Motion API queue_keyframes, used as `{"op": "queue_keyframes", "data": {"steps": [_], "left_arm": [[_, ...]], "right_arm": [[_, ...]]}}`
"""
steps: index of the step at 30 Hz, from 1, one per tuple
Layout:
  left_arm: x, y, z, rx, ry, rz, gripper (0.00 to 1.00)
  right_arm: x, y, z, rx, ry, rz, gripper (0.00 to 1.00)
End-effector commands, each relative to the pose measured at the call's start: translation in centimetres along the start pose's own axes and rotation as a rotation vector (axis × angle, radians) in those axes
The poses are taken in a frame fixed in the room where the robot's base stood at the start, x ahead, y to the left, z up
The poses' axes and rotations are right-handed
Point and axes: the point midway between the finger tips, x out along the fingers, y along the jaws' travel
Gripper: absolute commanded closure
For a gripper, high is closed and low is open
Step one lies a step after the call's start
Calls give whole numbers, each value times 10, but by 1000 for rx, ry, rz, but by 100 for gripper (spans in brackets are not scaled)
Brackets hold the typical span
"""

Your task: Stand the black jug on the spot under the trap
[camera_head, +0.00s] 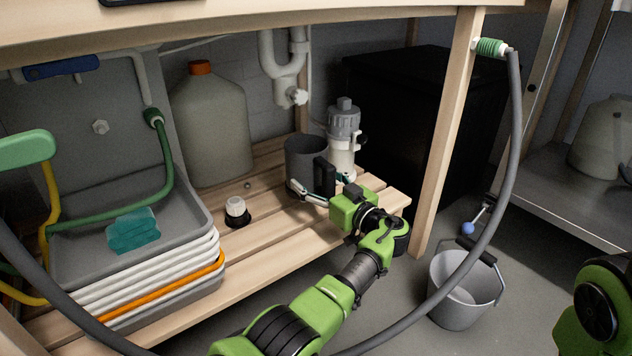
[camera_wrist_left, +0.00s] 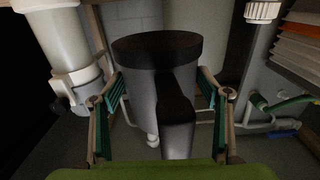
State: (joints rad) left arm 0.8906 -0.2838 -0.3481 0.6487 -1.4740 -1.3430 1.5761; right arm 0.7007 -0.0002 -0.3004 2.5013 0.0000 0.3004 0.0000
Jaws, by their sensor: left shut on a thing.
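The black jug (camera_head: 305,157) is at the back of the slatted shelf, its handle (camera_head: 325,176) towards me. The white trap (camera_head: 284,70) hangs from the pipes above and behind it. My left gripper (camera_head: 318,194) is shut on the jug. In the left wrist view, the gripper's fingers (camera_wrist_left: 158,115) lie on either side of the jug (camera_wrist_left: 157,50), with the handle between them. The jug looks upright. I cannot tell whether its base touches the slats; the marked spot is not visible. My right gripper is not in view.
A grey-and-white canister (camera_head: 342,140) stands close right of the jug. A large orange-capped container (camera_head: 212,125) stands to its left. A white-capped item (camera_head: 236,208) and stacked trays (camera_head: 160,285) are on the shelf. A hose (camera_head: 515,130) hangs over the bucket (camera_head: 462,290).

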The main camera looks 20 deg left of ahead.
Motion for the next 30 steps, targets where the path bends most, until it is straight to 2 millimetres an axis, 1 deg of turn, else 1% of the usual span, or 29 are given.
{"op": "queue_keyframes", "data": {"steps": [8,18,19,20,25,30], "left_arm": [[-2,0,3,-1,4,3,61],[-2,0,35,0,4,3,61],[-2,0,33,2,4,3,61],[-1,0,36,4,4,3,61],[-2,0,50,3,4,3,61],[-2,0,56,1,4,3,61]], "right_arm": [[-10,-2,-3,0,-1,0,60],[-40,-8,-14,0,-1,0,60],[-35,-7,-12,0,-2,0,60],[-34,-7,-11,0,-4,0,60],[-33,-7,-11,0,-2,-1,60],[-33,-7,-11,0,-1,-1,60]]}}
